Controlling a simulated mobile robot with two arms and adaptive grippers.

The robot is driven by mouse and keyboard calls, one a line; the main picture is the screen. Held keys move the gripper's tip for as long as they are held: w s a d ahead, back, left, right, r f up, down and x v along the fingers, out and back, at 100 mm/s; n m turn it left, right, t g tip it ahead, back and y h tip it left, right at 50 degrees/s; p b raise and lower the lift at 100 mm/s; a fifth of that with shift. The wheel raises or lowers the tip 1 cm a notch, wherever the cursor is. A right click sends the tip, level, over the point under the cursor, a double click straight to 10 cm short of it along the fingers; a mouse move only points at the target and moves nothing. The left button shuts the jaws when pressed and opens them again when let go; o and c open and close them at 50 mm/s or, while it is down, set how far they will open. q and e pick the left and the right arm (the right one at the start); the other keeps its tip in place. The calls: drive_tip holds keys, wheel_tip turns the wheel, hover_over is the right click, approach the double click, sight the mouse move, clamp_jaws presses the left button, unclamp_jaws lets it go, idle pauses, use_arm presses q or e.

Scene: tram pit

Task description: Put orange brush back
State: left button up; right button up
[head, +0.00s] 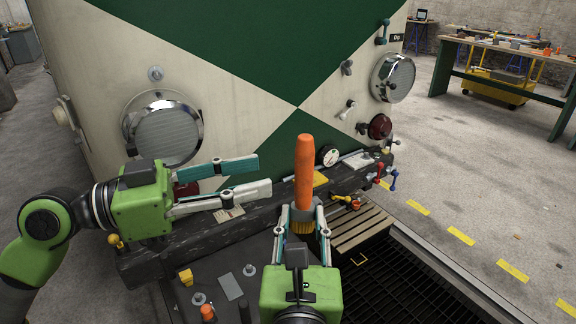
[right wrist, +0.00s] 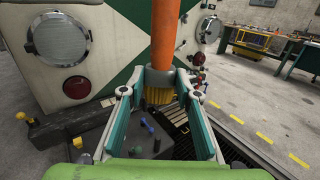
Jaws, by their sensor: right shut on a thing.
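The orange brush (head: 304,172) stands upright, orange handle up, with a grey collar and yellow bristles at its lower end. My right gripper (head: 304,212) is shut on the brush at its grey collar, above the dark tabletop. In the right wrist view the brush (right wrist: 162,40) rises between the fingers (right wrist: 158,88), its bristles pointing down. My left gripper (head: 262,176) is open and empty to the left of the brush, in front of the tram's front. Its two fingers are apart and point right.
The dark tabletop (head: 262,268) holds a yellow block (head: 186,277), a grey plate (head: 231,286) and small parts. The tram front (head: 255,60), with round lamps (head: 163,130), stands behind. A wooden pallet (head: 355,228) and dark grating (head: 400,285) lie right. A workbench (head: 500,60) stands far right.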

sight(296, 167)
use_arm(q)
drive_tip(key=x, duration=0.9)
drive_tip(key=shift+w+d, duration=0.1)
drive_tip(key=shift+d, duration=0.1)
clamp_jaws()
use_arm(e)
drive_tip(key=o, duration=1.2)
